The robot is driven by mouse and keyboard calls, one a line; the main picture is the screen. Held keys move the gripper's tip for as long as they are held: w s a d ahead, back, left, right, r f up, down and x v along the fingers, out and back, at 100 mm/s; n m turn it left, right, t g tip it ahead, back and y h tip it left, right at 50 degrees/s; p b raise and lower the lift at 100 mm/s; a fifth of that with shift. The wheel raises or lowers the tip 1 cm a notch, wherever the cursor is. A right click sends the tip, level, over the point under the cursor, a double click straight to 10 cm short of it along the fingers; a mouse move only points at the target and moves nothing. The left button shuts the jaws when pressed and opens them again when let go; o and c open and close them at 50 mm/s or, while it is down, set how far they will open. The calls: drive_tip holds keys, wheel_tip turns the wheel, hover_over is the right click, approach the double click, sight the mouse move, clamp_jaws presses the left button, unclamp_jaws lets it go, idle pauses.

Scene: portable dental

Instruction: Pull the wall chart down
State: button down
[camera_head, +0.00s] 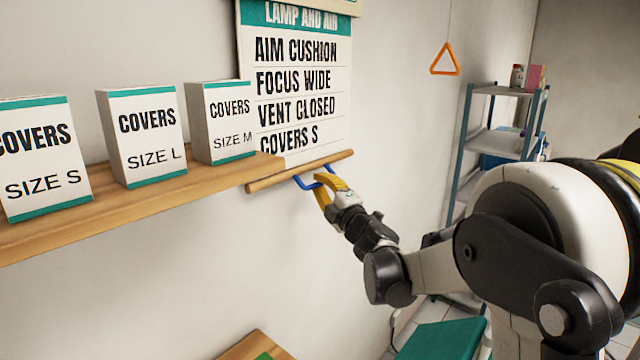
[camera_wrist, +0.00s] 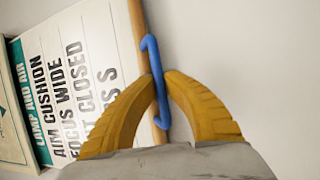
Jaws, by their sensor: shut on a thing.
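The wall chart (camera_head: 300,85) hangs on the wall, partly unrolled, with a green header reading "LAMP AND AIR" and several black lines of text. It also shows sideways in the wrist view (camera_wrist: 85,80). A wooden rod (camera_head: 275,180) runs along its bottom edge, and a blue handle (camera_head: 304,184) is fixed to the rod. My gripper (camera_head: 322,187), with yellow fingers, is shut on the blue handle just below the rod. In the wrist view the fingers close on the handle (camera_wrist: 151,55) from both sides. The SIZE M box hides part of the chart's left edge.
A wooden shelf (camera_head: 120,205) at the left holds boxes marked SIZE S (camera_head: 40,155), SIZE L (camera_head: 143,135) and SIZE M (camera_head: 222,120), close to the rod's left end. An orange triangle pull (camera_head: 445,71) hangs at the right, near a metal rack (camera_head: 500,142). Wall below the chart is clear.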

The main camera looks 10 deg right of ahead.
drive_tip(key=c, duration=1.5)
unclamp_jaws()
drive_tip(key=shift+o, duration=0.2)
drive_tip(key=v, duration=1.2)
drive_tip(key=s+d+f+m+g+h+b, duration=0.2)
drive_tip(key=s+d+f+m+h+b, duration=0.1)
drive_tip(key=s+f+m+h+b, duration=0.25)
drive_tip(key=s+d+f+m+g+h+b, duration=0.2)
drive_tip(key=s+d+f+m+g+h, duration=0.15)
drive_tip(key=s+m, duration=0.4)
drive_tip(key=s+a+f+m+g+y+b, duration=0.2)
drive_tip(key=s+a+f+m+g, duration=0.1)
drive_tip(key=s+f, duration=0.5)
drive_tip(key=s+a+f+m+g+y+b, duration=0.2)
drive_tip(key=s+a+f, duration=0.4)
drive_tip(key=s+f, duration=0.3)
drive_tip(key=shift+f+m+g+y, duration=0.3)
drive_tip(key=shift+f+m+g, duration=0.1)
drive_tip(key=shift+m+g, duration=0.55)
